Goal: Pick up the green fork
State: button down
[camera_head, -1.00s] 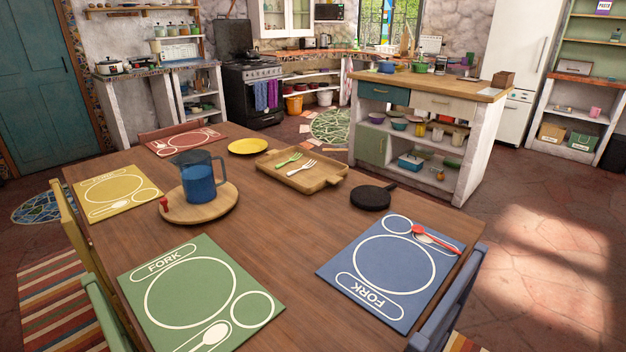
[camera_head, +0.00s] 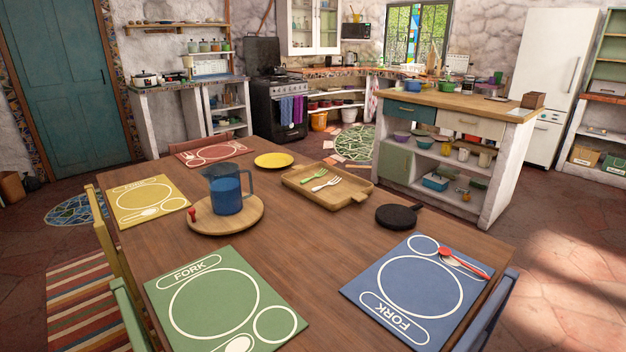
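The green fork (camera_head: 314,176) lies in the wooden tray (camera_head: 345,197) on the dining table, left of a white fork (camera_head: 326,184) in the same tray. The two forks lie close together at a slant. My gripper is not in view, and no part of my arm shows.
On the wooden table (camera_head: 290,250), a blue pitcher (camera_head: 228,194) stands on a round board (camera_head: 246,222). A yellow plate (camera_head: 273,160) and a black pan (camera_head: 397,216) flank the tray. A red spoon (camera_head: 465,262) lies on the blue placemat (camera_head: 392,302). Chairs edge the table.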

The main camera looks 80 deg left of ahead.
aim_at(304, 181)
jog(key=u, duration=0.35)
jog(key=i, duration=1.4)
jog(key=u, duration=0.65)
jog(key=i, duration=1.7)
jog(key=u, duration=0.8)
jog(key=i, duration=1.9)
jog(key=u, duration=1.2)
jog(key=i, duration=1.45)
jog(key=u, duration=1.9)
jog(key=i, duration=1.3)
jog(key=u, duration=0.8)
jog(key=i, duration=0.5)
jog(key=u, duration=0.15)
